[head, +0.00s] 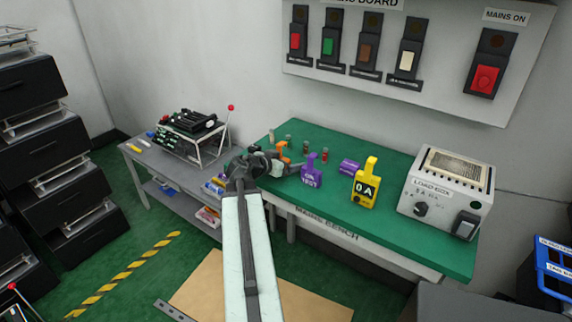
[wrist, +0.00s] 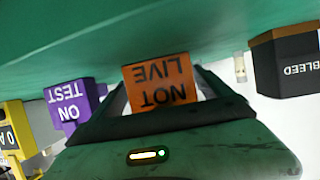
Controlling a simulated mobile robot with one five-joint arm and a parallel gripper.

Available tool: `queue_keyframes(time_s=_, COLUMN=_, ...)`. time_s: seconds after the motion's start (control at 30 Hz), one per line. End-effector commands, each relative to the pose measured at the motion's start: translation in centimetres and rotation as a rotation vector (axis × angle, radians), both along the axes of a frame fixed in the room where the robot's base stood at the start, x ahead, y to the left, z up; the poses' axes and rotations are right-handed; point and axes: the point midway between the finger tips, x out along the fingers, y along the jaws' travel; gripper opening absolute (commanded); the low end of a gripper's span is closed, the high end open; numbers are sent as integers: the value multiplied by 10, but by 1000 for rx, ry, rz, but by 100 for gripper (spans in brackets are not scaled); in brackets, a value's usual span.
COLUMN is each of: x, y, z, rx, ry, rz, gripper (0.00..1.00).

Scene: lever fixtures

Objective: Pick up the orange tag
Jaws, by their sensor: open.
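The orange tag (head: 283,149) stands near the left front part of the green bench, partly hidden by my gripper in the head view. In the wrist view the orange tag (wrist: 160,80) reads "NOT LIVE" upside down. My gripper (head: 287,168) is open at the tag. In the wrist view one finger of my gripper (wrist: 162,92) shows on each side of the tag's lower part. I cannot tell whether either finger touches it.
A purple "ON TEST" tag (head: 312,172) stands close to the right, with a yellow "0A" tag (head: 365,187) beyond. A purple cylinder (head: 349,167) lies between them. A dark "BLEED" block (wrist: 285,65) shows in the wrist view. The load box (head: 446,190) stands at the bench's right.

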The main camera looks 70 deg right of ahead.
Motion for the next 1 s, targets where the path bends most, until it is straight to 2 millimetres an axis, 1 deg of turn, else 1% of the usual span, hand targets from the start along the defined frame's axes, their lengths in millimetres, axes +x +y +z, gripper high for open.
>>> queue_keyframes(time_s=0.1, x=2, y=1, z=1, rx=0, ry=0, rz=3, gripper=89)
queue_keyframes(time_s=0.17, x=2, y=1, z=1, rx=0, ry=0, rz=3, gripper=72)
queue_keyframes(time_s=0.2, x=2, y=1, z=1, rx=0, ry=0, rz=3, gripper=61)
queue_keyframes(time_s=0.27, x=2, y=1, z=1, rx=0, ry=0, rz=3, gripper=45)
queue_keyframes(time_s=0.3, x=2, y=1, z=1, rx=0, ry=0, rz=3, gripper=33)
queue_keyframes(time_s=0.33, x=2, y=1, z=1, rx=0, ry=0, rz=3, gripper=25)
queue_keyframes(time_s=0.37, x=2, y=1, z=1, rx=0, ry=0, rz=3, gripper=24)
queue_keyframes(time_s=0.57, x=2, y=1, z=1, rx=0, ry=0, rz=3, gripper=24)
queue_keyframes(time_s=0.67, x=2, y=1, z=6, rx=0, ry=0, rz=2, gripper=24)
queue_keyframes(time_s=0.77, x=2, y=1, z=18, rx=0, ry=0, rz=2, gripper=24)
queue_keyframes(time_s=0.87, x=2, y=1, z=36, rx=0, ry=0, rz=2, gripper=24)
queue_keyframes(time_s=1.0, x=2, y=1, z=67, rx=0, ry=0, rz=2, gripper=24)
